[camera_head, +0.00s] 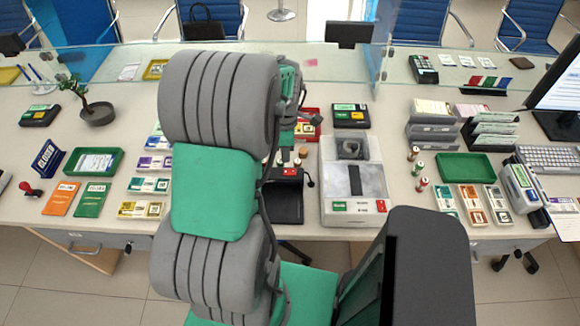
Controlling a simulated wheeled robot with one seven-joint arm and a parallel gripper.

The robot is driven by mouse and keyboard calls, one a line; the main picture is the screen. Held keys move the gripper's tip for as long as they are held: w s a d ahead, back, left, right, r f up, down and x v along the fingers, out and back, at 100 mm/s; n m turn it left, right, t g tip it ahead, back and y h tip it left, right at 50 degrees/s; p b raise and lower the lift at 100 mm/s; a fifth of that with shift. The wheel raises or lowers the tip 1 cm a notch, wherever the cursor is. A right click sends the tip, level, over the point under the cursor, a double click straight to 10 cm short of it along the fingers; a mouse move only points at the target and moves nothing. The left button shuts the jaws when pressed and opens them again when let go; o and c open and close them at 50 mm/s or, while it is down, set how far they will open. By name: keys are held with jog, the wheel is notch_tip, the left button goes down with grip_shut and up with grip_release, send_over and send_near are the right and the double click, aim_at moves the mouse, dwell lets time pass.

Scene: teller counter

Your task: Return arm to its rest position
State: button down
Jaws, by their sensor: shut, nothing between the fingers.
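My arm, grey and green, rises through the middle of the head view and is bent, with its upper part over the counter (390,115). A narrower grey and green part of it shows along its right side, above the counter's middle. My gripper's fingers cannot be made out; the arm hides that area. Nothing is seen held. The arm also hides part of the counter's middle.
Left are a potted plant (98,112), a green tray (94,163) and a "closed" sign (47,158). Right of my arm are a counting machine (352,180), stamps, another green tray (465,168) and a monitor (558,80). A glass screen (450,35) runs along the back.

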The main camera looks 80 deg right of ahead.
jog(key=shift+r, duration=0.5)
jog(key=w+a+r, duration=0.3)
jog(key=w+a, duration=0.2)
jog(key=w, duration=0.2)
jog(key=w+a+r+t+h, duration=0.1)
jog(key=w+a+r, duration=0.25)
jog(key=w, duration=0.45)
jog(key=w+a+r, duration=0.3)
jog(key=w+a, duration=0.3)
jog(key=w, duration=0.1)
jog(key=w+a+r+m+t, duration=0.1)
jog(key=w+a+r, duration=0.1)
jog(key=a, duration=1.1)
jog(key=w+a+r+m+t+y+b, duration=0.1)
jog(key=w+a+r+t, duration=0.1)
jog(key=a, duration=1.1)
jog(key=shift+w+a+r+m+t, duration=0.25)
jog(key=shift+r+m+t, duration=0.05)
jog(key=shift+r, duration=0.3)
